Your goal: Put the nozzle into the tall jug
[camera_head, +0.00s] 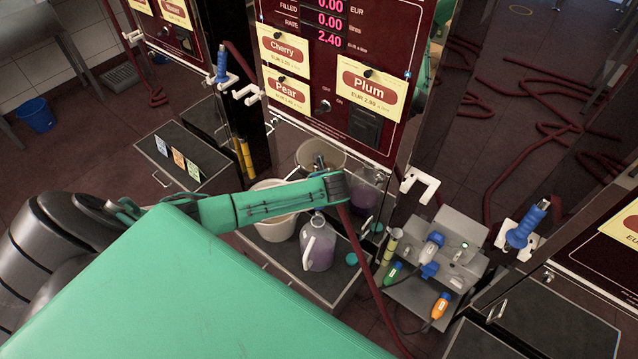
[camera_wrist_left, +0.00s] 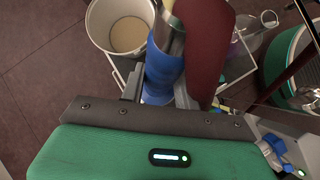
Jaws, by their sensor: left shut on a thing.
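My left gripper (camera_head: 338,186) is shut on the blue-handled nozzle, above the low tray between the pumps. The nozzle (camera_wrist_left: 162,72) shows large in the left wrist view, between the fingers, with a dark red hose (camera_wrist_left: 203,45) beside it. In the head view the gripper mostly hides it. A jug with a pale handle and purple contents (camera_head: 318,250) stands upright below the gripper. Another clear, purplish jug (camera_head: 368,190) stands just right of the gripper, partly hidden. I cannot tell for certain which is the tall jug. My right gripper is not in view.
A white bucket (camera_head: 272,226) stands left of the front jug; its pale liquid shows in the left wrist view (camera_wrist_left: 128,34). Another bucket (camera_head: 334,153) is behind the gripper. The pump panel (camera_head: 340,60) rises behind. A grey box with colored plugs (camera_head: 450,245) stands right.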

